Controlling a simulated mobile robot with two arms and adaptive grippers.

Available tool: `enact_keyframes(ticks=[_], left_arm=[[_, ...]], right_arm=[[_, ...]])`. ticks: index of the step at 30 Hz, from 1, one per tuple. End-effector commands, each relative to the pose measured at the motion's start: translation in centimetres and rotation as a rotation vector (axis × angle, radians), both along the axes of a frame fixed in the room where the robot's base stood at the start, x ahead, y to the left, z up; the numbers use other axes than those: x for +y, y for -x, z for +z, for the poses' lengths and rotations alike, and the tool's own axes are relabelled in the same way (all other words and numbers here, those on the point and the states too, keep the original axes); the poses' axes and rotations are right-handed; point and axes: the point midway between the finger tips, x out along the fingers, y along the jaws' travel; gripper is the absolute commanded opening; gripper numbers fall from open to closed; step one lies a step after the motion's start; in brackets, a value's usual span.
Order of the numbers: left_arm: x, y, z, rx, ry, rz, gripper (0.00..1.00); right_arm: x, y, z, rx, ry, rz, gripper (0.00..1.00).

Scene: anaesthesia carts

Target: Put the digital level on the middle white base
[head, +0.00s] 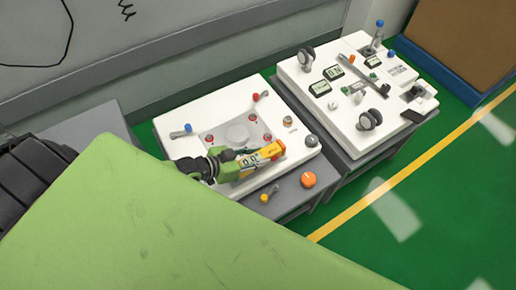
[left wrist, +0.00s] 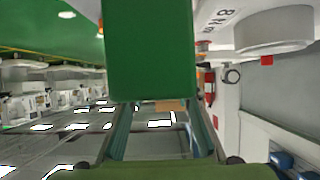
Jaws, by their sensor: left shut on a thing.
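My left gripper (head: 228,165) is shut on the digital level (head: 264,154), a yellow-orange bar with a small display. It holds the level over the front part of the nearer white base (head: 172,145). I cannot tell whether the level touches the base. In the left wrist view a green block, apparently the level's other face (left wrist: 150,50), stands between the fingers (left wrist: 165,120). My right gripper is not in view.
A second white base (head: 400,72) at the right carries black-wheeled knobs, small displays and a dark bar. An orange knob (head: 308,179) and a small yellow-ended piece (head: 266,197) lie on the grey cart top in front. Green floor with a yellow line (head: 375,195) is clear at the right.

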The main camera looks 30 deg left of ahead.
Motion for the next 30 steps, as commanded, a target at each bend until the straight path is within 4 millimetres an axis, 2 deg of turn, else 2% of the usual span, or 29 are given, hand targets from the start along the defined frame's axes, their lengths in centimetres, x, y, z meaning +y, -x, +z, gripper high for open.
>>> enact_keyframes(ticks=[1,4,16,17,18,30], left_arm=[[0.0,-0.1,-1.0,-0.001,0.001,0.001,0.00],[0.0,-0.1,-2.1,-0.001,0.002,0.000,0.00],[0.0,0.0,-2.6,-0.001,0.002,0.000,0.00],[0.0,0.0,-2.6,0.001,0.000,0.000,0.34],[0.0,0.0,-2.6,0.001,0.000,0.000,0.44],[0.0,0.0,-2.3,0.001,0.000,0.000,0.45]], right_arm=[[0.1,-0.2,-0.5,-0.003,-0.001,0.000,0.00],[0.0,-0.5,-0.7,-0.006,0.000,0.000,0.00],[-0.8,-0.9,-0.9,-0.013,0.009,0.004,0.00],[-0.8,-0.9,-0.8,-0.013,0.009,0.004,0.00],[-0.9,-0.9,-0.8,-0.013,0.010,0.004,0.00],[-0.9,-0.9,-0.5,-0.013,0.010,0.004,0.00]])
